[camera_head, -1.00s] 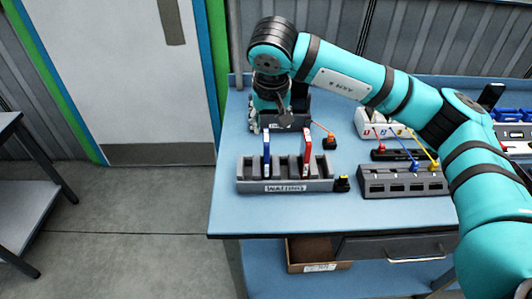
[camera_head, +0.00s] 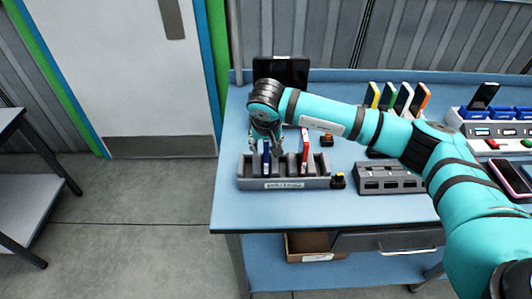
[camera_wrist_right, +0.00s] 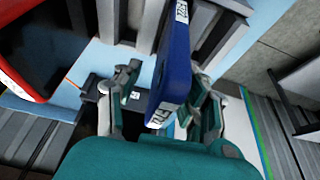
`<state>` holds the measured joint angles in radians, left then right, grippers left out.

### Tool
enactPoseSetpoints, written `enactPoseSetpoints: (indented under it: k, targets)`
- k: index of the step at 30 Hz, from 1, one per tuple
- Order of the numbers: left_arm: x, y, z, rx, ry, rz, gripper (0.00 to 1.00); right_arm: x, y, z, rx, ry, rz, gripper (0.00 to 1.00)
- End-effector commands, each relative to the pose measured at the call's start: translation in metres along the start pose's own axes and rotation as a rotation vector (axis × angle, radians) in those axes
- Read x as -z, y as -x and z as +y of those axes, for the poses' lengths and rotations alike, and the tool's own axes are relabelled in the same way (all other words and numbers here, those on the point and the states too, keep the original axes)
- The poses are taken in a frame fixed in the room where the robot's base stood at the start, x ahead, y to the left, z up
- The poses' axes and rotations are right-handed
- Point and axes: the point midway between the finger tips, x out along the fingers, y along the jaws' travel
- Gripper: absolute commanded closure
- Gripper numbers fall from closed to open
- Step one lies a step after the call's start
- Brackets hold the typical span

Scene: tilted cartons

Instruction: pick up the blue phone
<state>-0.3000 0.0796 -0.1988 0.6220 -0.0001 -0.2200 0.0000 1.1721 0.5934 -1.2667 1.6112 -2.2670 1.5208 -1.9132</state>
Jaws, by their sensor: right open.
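The blue phone (camera_head: 266,160) stands upright in a left slot of the grey rack (camera_head: 284,183). My right gripper (camera_head: 268,143) is at the top of this phone. In the right wrist view the blue phone (camera_wrist_right: 176,62) stands between the two open fingers of my right gripper (camera_wrist_right: 167,80). Gaps show beside the phone, more clearly on the left; whether the right finger touches it I cannot tell. My left gripper is not in view.
A red phone (camera_head: 305,148) stands in the same rack, right of the blue one. A small black and yellow piece (camera_head: 338,180) sits at the rack's right end. A grey dock (camera_head: 389,179) stands further right. Several coloured phones and a dark screen (camera_head: 281,72) stand behind my arm.

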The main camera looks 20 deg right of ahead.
Motion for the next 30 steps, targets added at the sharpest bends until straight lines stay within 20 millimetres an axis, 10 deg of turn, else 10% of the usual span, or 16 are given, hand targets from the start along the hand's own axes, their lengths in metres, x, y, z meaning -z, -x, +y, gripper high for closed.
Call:
enactPoseSetpoints:
  k: [13, 30]
  targets:
    - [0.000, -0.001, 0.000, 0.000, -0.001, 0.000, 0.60, 0.000, 0.000, 0.000, 0.001, 0.000, 0.000, 1.00]
    - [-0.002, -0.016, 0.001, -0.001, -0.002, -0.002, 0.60, 0.015, 0.033, -0.001, 0.004, -0.001, 0.007, 1.00]
